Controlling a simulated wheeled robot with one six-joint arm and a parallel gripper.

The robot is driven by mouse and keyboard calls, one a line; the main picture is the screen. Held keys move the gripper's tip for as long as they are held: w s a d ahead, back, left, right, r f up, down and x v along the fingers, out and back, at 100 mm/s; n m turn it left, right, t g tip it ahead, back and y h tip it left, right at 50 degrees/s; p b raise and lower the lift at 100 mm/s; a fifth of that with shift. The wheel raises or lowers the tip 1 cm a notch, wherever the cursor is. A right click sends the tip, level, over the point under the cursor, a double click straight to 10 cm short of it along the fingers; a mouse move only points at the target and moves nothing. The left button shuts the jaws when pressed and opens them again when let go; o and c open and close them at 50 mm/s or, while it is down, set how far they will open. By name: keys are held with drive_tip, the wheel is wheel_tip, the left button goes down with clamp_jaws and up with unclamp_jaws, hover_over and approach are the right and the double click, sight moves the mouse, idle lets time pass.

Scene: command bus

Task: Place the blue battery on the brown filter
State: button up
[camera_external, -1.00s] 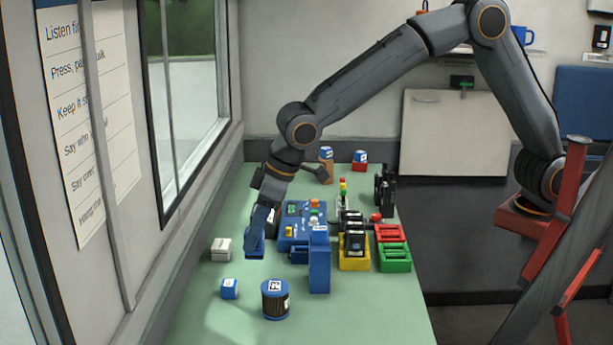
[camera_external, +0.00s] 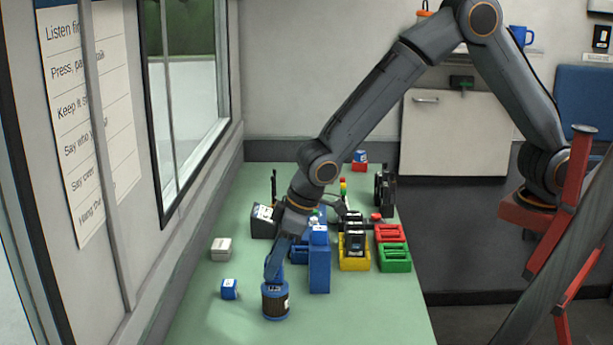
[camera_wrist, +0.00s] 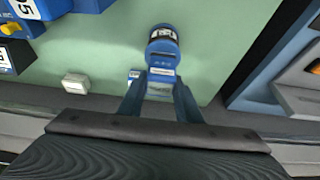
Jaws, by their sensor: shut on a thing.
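The brown filter (camera_external: 276,305) is a short upright cylinder with dark brown sides and blue ends, standing near the front of the green table. It also shows in the wrist view (camera_wrist: 163,33), beyond my fingertips. My gripper (camera_external: 272,268) points down directly over the filter and is shut on the blue battery (camera_wrist: 162,68), which shows between the fingers in the wrist view. In the external view the battery is hard to tell from the blue fingers. I cannot tell whether it touches the filter's top.
A small blue cube (camera_external: 229,289) lies left of the filter, with a white box (camera_external: 221,249) behind it. A tall blue block (camera_external: 319,269) stands close on the right. Yellow (camera_external: 354,264) and green (camera_external: 394,259) holders are farther right. The table's front is clear.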

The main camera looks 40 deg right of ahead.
drive_tip(key=shift+f, duration=0.35)
drive_tip(key=shift+f, duration=0.2)
drive_tip(key=o, duration=1.2)
drive_tip(key=shift+c, duration=0.2)
drive_tip(key=shift+r, duration=0.5)
drive_tip(key=b+v, duration=0.2)
drive_tip(key=v, duration=0.9)
drive_tip(key=shift+r, duration=0.15)
drive_tip(key=shift+s+d, duration=0.1)
